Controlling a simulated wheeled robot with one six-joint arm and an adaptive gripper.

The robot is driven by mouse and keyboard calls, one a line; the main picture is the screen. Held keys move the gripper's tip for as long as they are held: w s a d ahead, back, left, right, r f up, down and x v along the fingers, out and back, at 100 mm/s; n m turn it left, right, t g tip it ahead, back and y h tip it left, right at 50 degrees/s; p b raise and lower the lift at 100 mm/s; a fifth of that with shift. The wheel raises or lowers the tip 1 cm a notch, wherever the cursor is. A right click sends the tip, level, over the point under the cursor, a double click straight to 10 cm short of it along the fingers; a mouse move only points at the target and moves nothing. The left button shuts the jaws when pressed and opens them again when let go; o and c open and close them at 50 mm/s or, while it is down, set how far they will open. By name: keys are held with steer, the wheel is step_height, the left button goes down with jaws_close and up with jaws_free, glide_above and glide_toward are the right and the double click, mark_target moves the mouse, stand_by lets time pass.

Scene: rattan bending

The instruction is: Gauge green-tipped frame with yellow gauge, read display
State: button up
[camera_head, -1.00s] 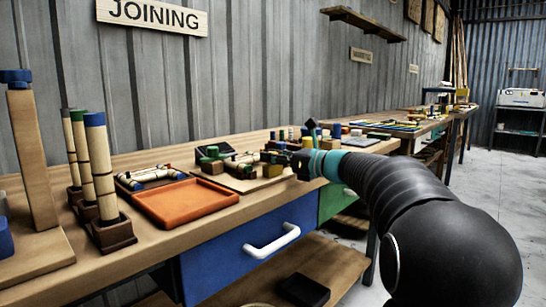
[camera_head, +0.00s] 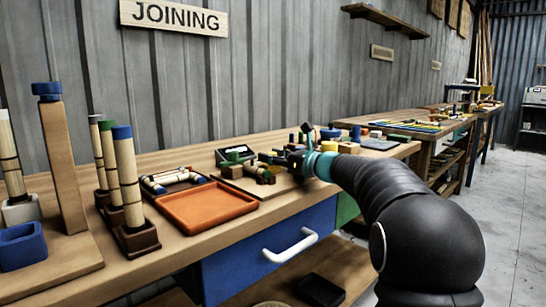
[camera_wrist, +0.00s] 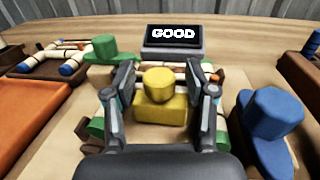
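The yellow gauge (camera_wrist: 160,103), a block with a round knob, sits at the middle of the wrist view. It rests over a tan rattan frame with green ends (camera_wrist: 97,127), partly hidden by the gauge and my fingers. My gripper (camera_wrist: 160,75) has one finger on each side of the yellow knob, with gaps visible between knob and fingers, so it looks open. The display (camera_wrist: 173,36) behind reads "GOOD" in white on black. In the head view the display (camera_head: 236,154) stands at the back of the bench, and my gripper (camera_head: 291,160) is over the board.
A green gauge (camera_wrist: 112,48) stands at the left and a blue gauge (camera_wrist: 270,120) at the right. An orange tray (camera_head: 206,206) lies left of the board. Upright rattan poles (camera_head: 128,180) in brown holders stand farther left. A blue drawer (camera_head: 270,250) is below the bench top.

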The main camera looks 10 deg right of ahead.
steer(key=shift+d, duration=0.1)
steer(key=v, duration=1.2)
